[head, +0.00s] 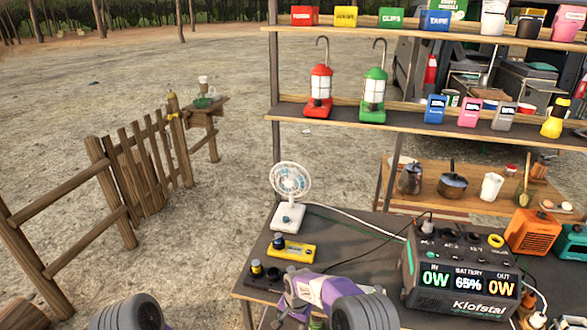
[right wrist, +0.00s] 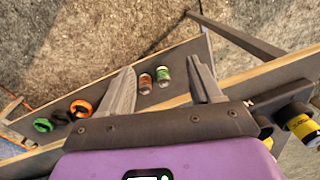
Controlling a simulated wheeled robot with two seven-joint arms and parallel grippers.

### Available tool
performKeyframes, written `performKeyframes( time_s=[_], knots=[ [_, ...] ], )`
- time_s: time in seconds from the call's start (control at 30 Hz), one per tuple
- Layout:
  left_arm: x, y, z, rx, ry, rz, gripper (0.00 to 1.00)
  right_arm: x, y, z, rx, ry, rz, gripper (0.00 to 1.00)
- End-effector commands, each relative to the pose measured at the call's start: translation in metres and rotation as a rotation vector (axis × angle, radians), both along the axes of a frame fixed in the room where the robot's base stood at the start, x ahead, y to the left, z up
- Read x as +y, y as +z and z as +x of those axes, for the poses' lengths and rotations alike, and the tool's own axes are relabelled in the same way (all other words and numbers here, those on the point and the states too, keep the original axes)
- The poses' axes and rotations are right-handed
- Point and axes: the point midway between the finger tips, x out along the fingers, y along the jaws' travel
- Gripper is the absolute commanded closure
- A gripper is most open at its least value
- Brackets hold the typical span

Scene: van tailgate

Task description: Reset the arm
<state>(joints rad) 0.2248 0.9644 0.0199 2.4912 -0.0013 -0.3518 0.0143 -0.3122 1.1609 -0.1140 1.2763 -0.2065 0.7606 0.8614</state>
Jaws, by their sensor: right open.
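My right gripper (right wrist: 163,72) shows in the right wrist view with its two grey fingers spread apart and nothing held between them. Beyond the gap, a brown-orange can (right wrist: 145,83) and a green can (right wrist: 163,77) stand on a dark board; I cannot tell how far they are from the fingertips. In the head view my right arm, purple and grey, is low in the middle, over the near edge of the worktable (head: 345,238). Part of my left arm shows at the bottom left, but its gripper is out of frame.
A power station (head: 460,270) stands on the table's right, with a fan (head: 289,195) and a yellow battery tray (head: 291,250) on the left. A shelf with a red lantern (head: 319,90) and a green lantern (head: 374,92) rises behind. Open ground and a wooden fence (head: 140,165) lie left.

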Motion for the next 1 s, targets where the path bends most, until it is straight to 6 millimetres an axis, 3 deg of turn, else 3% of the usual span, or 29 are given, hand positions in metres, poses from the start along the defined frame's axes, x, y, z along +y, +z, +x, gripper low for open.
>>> performKeyframes(
  time_s=[0.1,0.3,0.43,0.6,0.8,1.0],
  knots=[
    [0.0,0.0,0.0,-0.001,0.0,0.0,1.0,-0.027,-0.038,-0.036,0.027,0.045,0.064,0.36],
    [0.0,0.0,0.0,-0.001,0.0,0.0,1.0,-0.061,-0.081,-0.112,0.02,0.113,0.167,0.36],
    [0.0,0.0,0.0,-0.001,0.0,0.0,1.0,-0.077,-0.093,-0.168,0.001,0.144,0.215,0.36],
    [0.0,0.0,0.0,-0.001,0.0,0.0,1.0,-0.092,-0.092,-0.236,-0.034,0.177,0.246,0.36],
    [0.0,0.0,0.0,-0.001,0.0,0.0,1.0,-0.1,-0.082,-0.28,-0.062,0.203,0.25,0.36],
    [0.0,0.0,0.0,-0.001,0.0,0.0,1.0,-0.102,-0.08,-0.288,-0.07,0.211,0.249,0.36]
  ],
)
